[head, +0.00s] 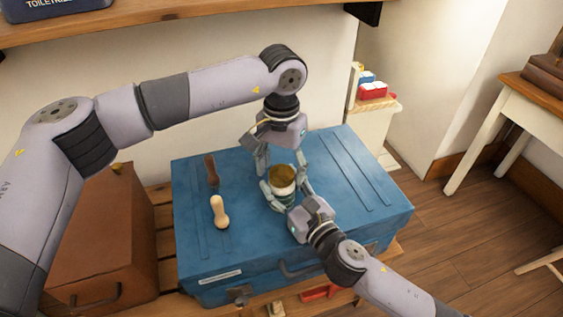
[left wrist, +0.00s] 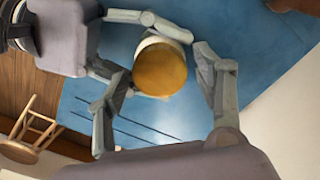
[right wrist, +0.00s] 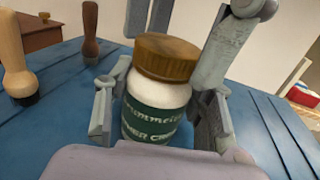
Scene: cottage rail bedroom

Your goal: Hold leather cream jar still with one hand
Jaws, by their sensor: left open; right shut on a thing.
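The leather cream jar (head: 283,185) stands upright on the blue trunk, white with a green label and a brown-gold lid. My right gripper (head: 283,196) is shut on its body from the front right; in the right wrist view the jar (right wrist: 157,105) sits between the fingers. My left gripper (head: 280,166) points down above the jar, its fingers open. In the left wrist view the lid (left wrist: 160,70) lies between the spread left fingers, and I cannot tell whether they touch it.
A light-handled brush (head: 219,211) and a dark-handled brush (head: 211,170) stand on the blue trunk (head: 340,190), left of the jar. A brown case (head: 100,235) is at the left. A wooden shelf (head: 180,15) runs above. The trunk's right side is clear.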

